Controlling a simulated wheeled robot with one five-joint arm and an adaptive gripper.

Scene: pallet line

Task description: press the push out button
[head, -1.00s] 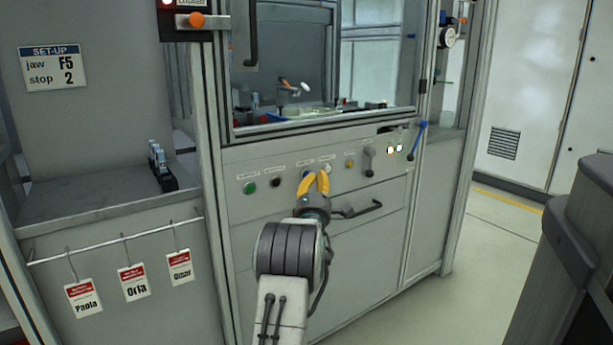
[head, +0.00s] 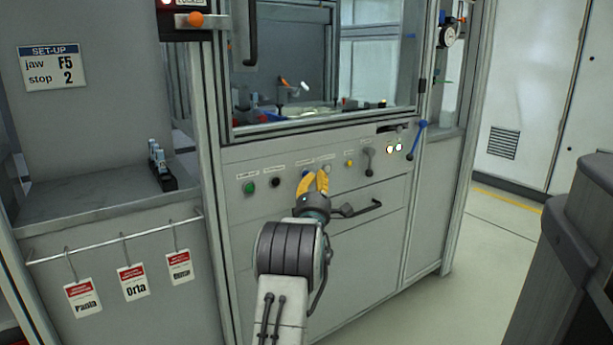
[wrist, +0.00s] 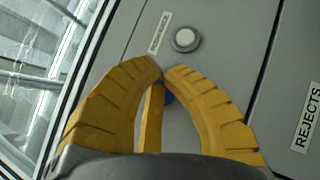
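A row of buttons runs along the grey machine panel (head: 235,215). A white button (wrist: 185,39) in a grey ring sits just beyond my fingertips in the wrist view, with a small label (wrist: 159,33) beside it that I cannot read surely. In the head view this white button (head: 327,168) shows just above my right finger. A blue button (wrist: 169,98) is mostly hidden behind my fingers. My gripper (wrist: 161,70) has its yellow fingers curved together, tips nearly meeting, with nothing between them. My gripper (head: 315,174) is in front of the panel; contact cannot be told.
A green button (head: 250,188), a black button (head: 276,182) and a yellow button (head: 349,163) share the row. A dark drawer handle (head: 360,210) sticks out below. A "REJECTS" label (wrist: 306,116) is on the panel.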

